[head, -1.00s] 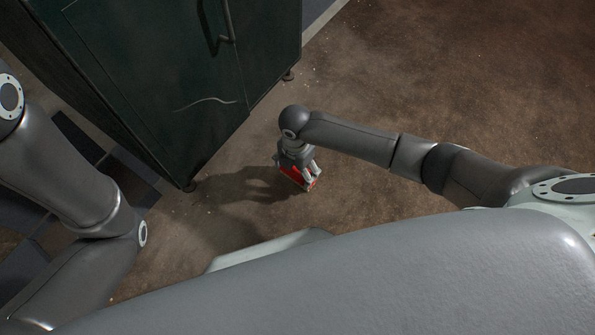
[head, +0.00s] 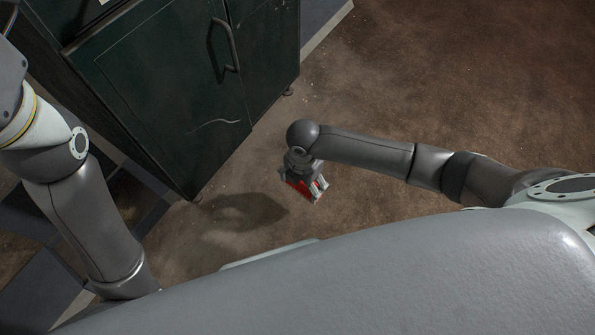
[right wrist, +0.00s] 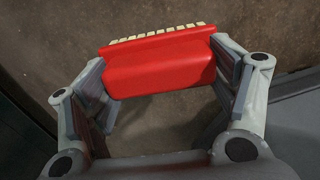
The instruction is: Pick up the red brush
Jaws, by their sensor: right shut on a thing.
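The red brush (right wrist: 160,66) is held between the fingers of my right gripper (right wrist: 165,85) in the right wrist view. It has a red body and a row of pale bristles along its far edge. In the head view the brush (head: 299,187) shows as a small red patch at my right gripper (head: 306,183), which hides part of it. A shadow on the floor lies apart from the gripper and the brush, so they are above the floor. My left arm is at the left of the head view, and its gripper is not in view.
A dark green cabinet (head: 165,90) with a handle (head: 224,45) stands at the upper left, close to my right gripper. The brown floor (head: 440,70) is clear to the right. Dark and light tiles (head: 30,210) lie at the left.

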